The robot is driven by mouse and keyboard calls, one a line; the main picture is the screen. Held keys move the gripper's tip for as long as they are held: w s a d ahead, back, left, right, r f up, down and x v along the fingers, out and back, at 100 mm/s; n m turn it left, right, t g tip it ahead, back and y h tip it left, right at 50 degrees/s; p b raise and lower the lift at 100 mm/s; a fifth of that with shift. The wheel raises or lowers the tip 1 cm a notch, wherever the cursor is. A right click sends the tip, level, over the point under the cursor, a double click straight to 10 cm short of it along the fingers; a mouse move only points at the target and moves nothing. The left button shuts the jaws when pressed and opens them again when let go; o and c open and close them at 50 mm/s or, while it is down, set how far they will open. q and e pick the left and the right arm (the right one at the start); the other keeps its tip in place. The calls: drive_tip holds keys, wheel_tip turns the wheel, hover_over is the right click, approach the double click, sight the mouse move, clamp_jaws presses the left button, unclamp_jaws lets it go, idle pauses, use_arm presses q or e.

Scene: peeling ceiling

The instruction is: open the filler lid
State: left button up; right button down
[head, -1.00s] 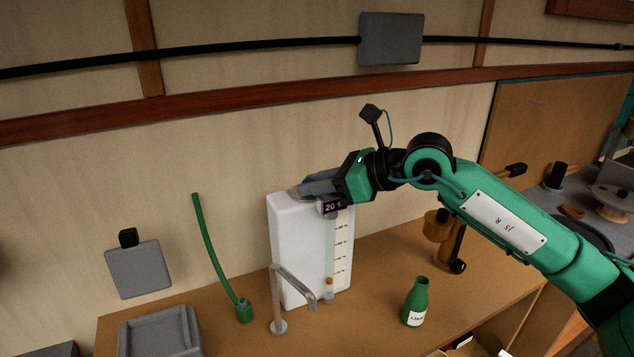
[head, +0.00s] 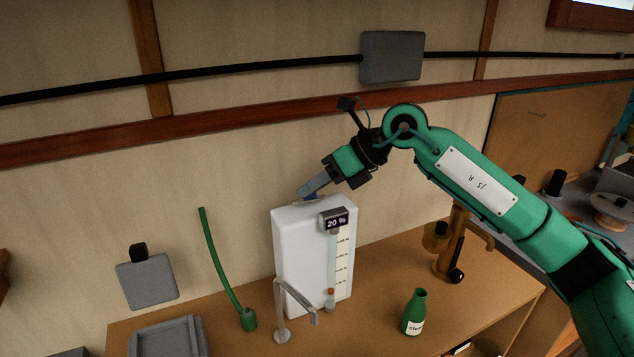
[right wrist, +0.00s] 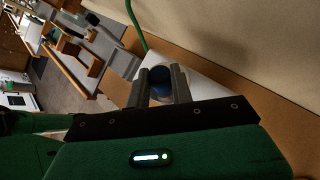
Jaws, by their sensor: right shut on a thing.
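The white tank (head: 300,250) stands upright on the wooden counter against the wall. Its front has a level scale and a small dark display (head: 334,218) reading 20 %. My right gripper (head: 305,193) comes down at a slant onto the tank's top. In the right wrist view its two grey fingers are shut on the round dark blue filler lid (right wrist: 160,78), with the white tank top around it. In the head view the fingers mostly hide the lid. I cannot tell whether it is lifted. My left gripper is not in view.
A thin tap (head: 283,315) stands in front of the tank. A green hose (head: 222,265) rises at its left, beside a grey tray (head: 168,338). A green bottle (head: 414,313) and a brass-coloured stand (head: 450,240) are to the right. The counter between bottle and tank is clear.

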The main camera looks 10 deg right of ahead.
drive_tip(key=shift+w+a+r+g+p, duration=0.1)
drive_tip(key=shift+w+r+g+p, duration=0.2)
drive_tip(key=shift+g, duration=0.1)
drive_tip(key=shift+m, duration=0.3)
drive_tip(key=shift+h, duration=0.3)
drive_tip(key=c, duration=1.2)
unclamp_jaws()
drive_tip(key=shift+d+r, duration=0.15)
drive_tip(key=shift+d, duration=0.15)
drive_tip(key=b+v, duration=0.3)
drive_tip(key=v, duration=1)
drive_tip(key=shift+w, duration=0.25)
drive_tip(key=shift+r, duration=0.1)
drive_tip(key=shift+c, duration=0.3)
